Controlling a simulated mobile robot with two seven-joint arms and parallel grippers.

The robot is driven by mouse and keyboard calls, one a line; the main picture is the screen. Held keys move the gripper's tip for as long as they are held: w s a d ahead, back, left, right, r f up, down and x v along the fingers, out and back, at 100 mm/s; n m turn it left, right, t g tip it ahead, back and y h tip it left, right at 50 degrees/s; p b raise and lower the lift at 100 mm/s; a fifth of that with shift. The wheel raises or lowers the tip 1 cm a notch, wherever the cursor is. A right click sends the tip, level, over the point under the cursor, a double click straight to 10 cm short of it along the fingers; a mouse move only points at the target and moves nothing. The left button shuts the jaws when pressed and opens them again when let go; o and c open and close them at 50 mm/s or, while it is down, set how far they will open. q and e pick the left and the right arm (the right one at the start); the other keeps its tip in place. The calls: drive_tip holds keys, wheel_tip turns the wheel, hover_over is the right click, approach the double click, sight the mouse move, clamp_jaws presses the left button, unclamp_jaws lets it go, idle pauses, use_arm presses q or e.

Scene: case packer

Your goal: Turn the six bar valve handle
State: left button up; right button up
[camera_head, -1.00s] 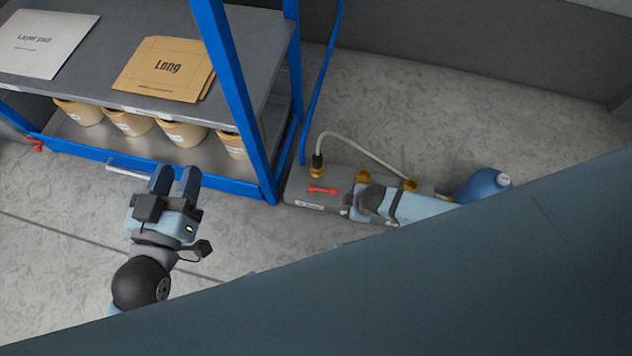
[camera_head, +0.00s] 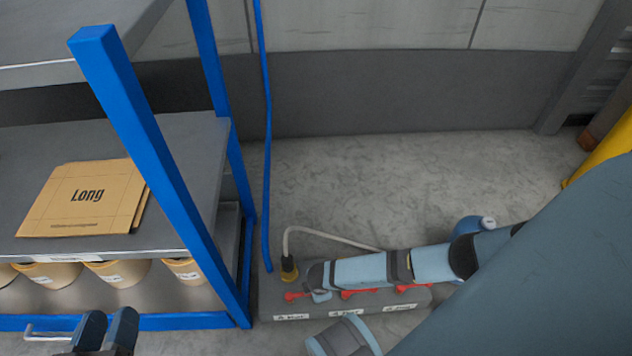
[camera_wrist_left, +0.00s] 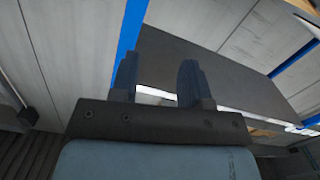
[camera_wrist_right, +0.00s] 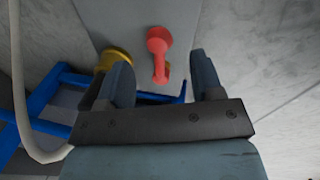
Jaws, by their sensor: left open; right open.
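A grey valve block (camera_head: 268,300) lies on the floor with a row of red handles: a left one (camera_head: 293,296), a middle one (camera_head: 358,293) and a right one (camera_head: 412,287). Small white labels run along its front, too small to read surely. My right gripper (camera_wrist_right: 160,75) is open above the block's left end, partly hidden by its own arm in the head view. In the right wrist view one red handle (camera_wrist_right: 158,48) lies ahead of and between its fingertips, apparently untouched. My left gripper (camera_head: 107,322) is open and empty near the shelf's lower edge.
A blue-framed shelf (camera_head: 160,190) stands left of the block, holding cardboard (camera_head: 85,198) and tan tubs (camera_head: 122,272). Open floor lies towards the wall.

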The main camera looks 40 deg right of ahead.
drive_tip(key=f+b, duration=0.1)
drive_tip(key=f, duration=0.1)
drive_tip(key=w+f+b, duration=0.1)
drive_tip(key=f, duration=0.1)
drive_tip(key=shift+d+f, duration=0.15)
drive_tip(key=shift+f, duration=0.5)
use_arm(q)
drive_tip(key=shift+w+a+f+m, duration=0.2)
drive_tip(key=shift+w+f+m, duration=0.05)
drive_tip(key=shift+w+m, duration=0.2)
drive_tip(key=shift+w+a+f+m, duration=0.2)
drive_tip(key=shift+w+m, duration=0.1)
drive_tip(key=shift+m, duration=0.15)
use_arm(e)
clamp_jaws()
